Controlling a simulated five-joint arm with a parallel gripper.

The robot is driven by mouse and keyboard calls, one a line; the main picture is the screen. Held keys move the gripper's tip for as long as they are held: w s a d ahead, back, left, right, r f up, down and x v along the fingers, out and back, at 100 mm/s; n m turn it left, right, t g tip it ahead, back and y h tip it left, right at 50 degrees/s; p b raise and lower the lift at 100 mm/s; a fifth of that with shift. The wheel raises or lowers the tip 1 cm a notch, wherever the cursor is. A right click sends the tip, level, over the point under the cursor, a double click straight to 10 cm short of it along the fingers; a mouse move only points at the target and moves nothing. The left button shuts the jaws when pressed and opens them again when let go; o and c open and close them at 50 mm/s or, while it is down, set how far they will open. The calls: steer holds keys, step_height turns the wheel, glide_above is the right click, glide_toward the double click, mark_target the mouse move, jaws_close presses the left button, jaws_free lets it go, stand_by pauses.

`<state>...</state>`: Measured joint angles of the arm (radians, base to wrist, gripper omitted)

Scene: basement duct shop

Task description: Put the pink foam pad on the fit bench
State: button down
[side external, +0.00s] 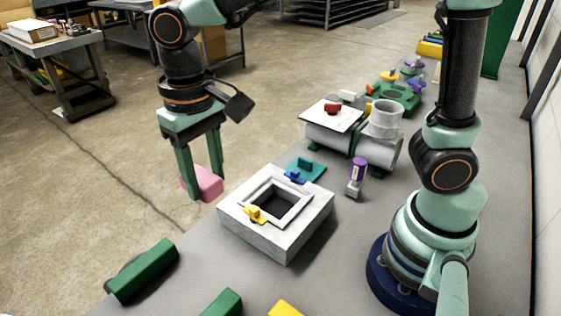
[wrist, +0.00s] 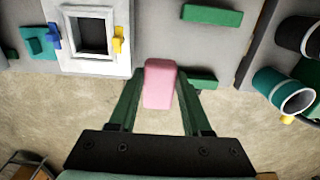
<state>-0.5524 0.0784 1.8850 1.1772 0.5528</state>
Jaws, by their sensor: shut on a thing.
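The pink foam pad (side external: 207,183) is held between the two green fingers of my gripper (side external: 206,188). In the side view it hangs left of the white square duct box, against bare floor. In the wrist view the pink pad (wrist: 160,86) sits between the fingertips (wrist: 160,76), its far end at the bench edge and the rest over the floor. The long grey bench (side external: 400,215) carries the duct parts; I cannot tell for sure that it is the fit bench. The height of the pad above the bench is hard to judge.
The white box with a square opening (side external: 290,235) stands close right of the pad, with yellow and blue clips on it. Green blocks (side external: 143,270) lie at the near edge. Round ducts (side external: 380,148) stand farther back. Clear grey surface lies right of the box.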

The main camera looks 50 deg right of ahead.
mark_target(223, 266)
steer(key=f, duration=2)
steer(key=shift+a, duration=0.2)
steer(key=shift+f, duration=0.1)
steer(key=shift+c, duration=1.7)
jaws_free()
step_height(223, 266, up, 12)
steer(key=s+d+r+t, duration=0.1)
steer(key=d+r+t, duration=0.1)
steer(key=d+r, duration=0.4)
steer(key=s+d+r+t, duration=0.2)
steer(key=d+r, duration=0.4)
steer(key=d, duration=0.8)
steer(key=shift+t, duration=0.8)
steer(key=shift+s, duration=0.1)
